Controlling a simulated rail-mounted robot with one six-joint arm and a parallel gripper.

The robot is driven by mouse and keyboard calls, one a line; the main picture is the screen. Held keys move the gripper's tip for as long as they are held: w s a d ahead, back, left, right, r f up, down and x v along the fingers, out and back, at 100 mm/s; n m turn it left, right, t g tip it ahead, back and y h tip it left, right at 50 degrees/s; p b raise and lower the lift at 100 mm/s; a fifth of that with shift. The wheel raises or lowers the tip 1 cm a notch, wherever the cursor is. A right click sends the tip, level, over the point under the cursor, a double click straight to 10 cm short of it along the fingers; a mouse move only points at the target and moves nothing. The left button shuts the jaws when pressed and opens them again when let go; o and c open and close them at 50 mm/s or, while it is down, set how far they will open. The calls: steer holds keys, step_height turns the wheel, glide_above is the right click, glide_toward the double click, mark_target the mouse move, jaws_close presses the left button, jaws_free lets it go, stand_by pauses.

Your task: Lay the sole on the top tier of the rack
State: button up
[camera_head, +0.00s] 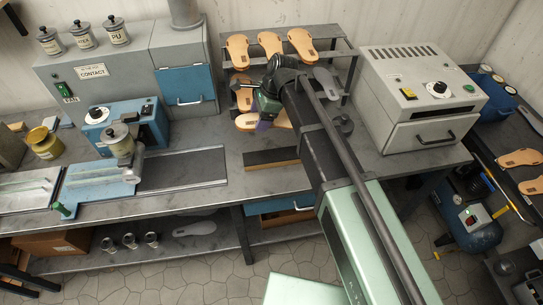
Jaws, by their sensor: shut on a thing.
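The rack (336,47) stands at the back of the bench, left of the white oven-like box. Its top tier bears three tan soles: left (238,51), middle (270,43) and right (302,44). My gripper (263,122) is in front of the rack, below its top tier in the picture. It is shut on a tan sole (246,123), which lies roughly crosswise, its ends showing on both sides of the gripper. The gripper and wrist hide the sole's middle and part of the rack's lower tiers.
A tan sole (241,91) and a grey sole (327,83) are on a lower tier. The white oven-like box (424,95) stands close to the rack's right. A blue machine (124,128) and metal pot stand left. The top tier's right end looks bare.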

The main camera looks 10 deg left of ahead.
mark_target(259, 157)
step_height(259, 157, down, 17)
steer(key=b, duration=1.5)
steer(key=shift+f, duration=0.1)
steer(key=shift+r+p, duration=0.3)
steer(key=shift+p, duration=0.05)
steer(key=shift+f, duration=0.25)
steer(key=o, duration=1)
steer(key=shift+r, duration=0.1)
steer(key=p+v, duration=1.1)
steer(key=v, duration=0.1)
steer(key=shift+r, duration=0.15)
